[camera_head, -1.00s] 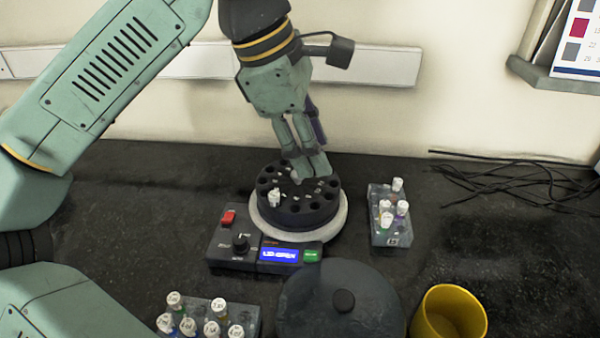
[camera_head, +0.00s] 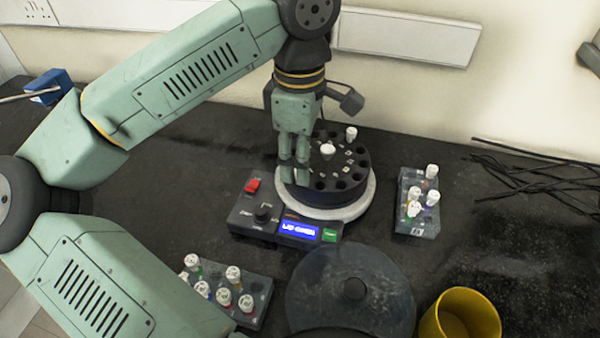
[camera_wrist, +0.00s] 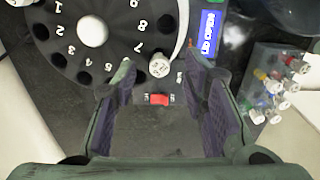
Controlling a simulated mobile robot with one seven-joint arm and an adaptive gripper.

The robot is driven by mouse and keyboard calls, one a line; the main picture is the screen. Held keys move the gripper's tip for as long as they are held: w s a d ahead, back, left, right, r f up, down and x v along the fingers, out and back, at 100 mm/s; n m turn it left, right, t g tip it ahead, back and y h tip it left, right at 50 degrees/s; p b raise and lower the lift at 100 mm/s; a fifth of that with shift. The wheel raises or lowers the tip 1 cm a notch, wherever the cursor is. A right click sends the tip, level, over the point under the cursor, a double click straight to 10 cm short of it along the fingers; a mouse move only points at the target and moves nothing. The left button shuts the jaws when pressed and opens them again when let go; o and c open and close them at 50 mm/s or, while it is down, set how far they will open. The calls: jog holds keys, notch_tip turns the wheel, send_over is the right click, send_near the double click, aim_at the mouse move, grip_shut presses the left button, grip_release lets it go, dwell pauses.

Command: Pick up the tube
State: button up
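The round black rotor (camera_head: 325,195) with numbered holes sits on the centrifuge's white ring. In the wrist view, a white-capped tube (camera_wrist: 159,65) stands in the rotor's rim, close to the gap between my fingertips. In the head view my gripper hides that tube. Another white-capped tube (camera_head: 351,134) stands at the rotor's back right. A white knob (camera_wrist: 92,30) marks the rotor's centre. My gripper (camera_head: 294,176) points down at the rotor's left front edge. In the wrist view my gripper (camera_wrist: 160,75) is open, its fingers wide apart with nothing held.
The control panel (camera_head: 283,229) with a red switch and blue display is in front of the rotor. Tube racks stand at right (camera_head: 418,234) and front left (camera_head: 258,290). A dark round lid (camera_head: 350,300) and yellow cup (camera_head: 459,315) lie in front. Cables (camera_head: 540,175) lie at right.

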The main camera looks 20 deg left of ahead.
notch_tip(320, 180, down, 2)
jog(key=c, duration=0.8)
